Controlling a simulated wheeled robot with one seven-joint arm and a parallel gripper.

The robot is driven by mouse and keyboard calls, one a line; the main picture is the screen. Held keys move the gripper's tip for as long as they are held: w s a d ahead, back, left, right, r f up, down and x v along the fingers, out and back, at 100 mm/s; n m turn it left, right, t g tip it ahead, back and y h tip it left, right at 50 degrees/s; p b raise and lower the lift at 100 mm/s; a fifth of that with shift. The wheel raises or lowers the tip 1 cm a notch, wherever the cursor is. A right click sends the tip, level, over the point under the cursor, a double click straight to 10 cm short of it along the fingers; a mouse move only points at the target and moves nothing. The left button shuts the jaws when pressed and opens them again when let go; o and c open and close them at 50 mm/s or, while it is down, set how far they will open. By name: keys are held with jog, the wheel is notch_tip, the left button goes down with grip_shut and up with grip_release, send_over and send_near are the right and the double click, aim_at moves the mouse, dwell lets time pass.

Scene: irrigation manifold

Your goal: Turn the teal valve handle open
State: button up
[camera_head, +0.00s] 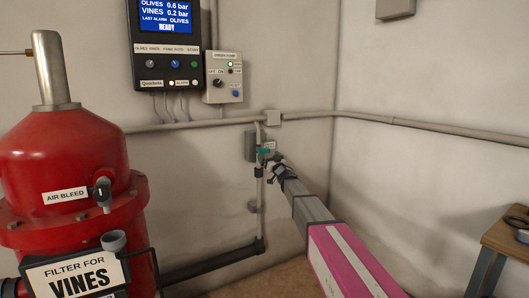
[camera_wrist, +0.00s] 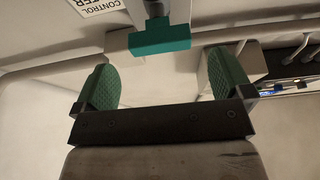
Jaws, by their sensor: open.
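The teal valve handle (camera_head: 265,153) is small in the head view, on a thin vertical pipe by the back wall, left of the room corner. In the wrist view the teal handle (camera_wrist: 160,37) is a short block on a grey stem, beyond and between my fingertips. My gripper (camera_wrist: 163,75) is open, with green ridged pads spread wide and nothing between them. In the head view my gripper (camera_head: 279,168) is just right of and below the handle. No contact with the handle shows. The gripper partly hides the valve in the head view.
A red filter tank (camera_head: 62,165) with an air bleed tap stands at the left. A control panel (camera_head: 168,45) and pump box (camera_head: 222,77) hang above the valve. A horizontal conduit (camera_head: 180,125) crosses the wall. A wooden table (camera_head: 508,240) stands at the right.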

aim_at(265, 151)
jog(key=x, duration=0.5)
jog(key=shift+w+a, duration=0.15)
jog(key=shift+w, duration=0.1)
jog(key=shift+c, duration=0.3)
jog(key=c, duration=0.9)
jog(key=shift+o, duration=0.2)
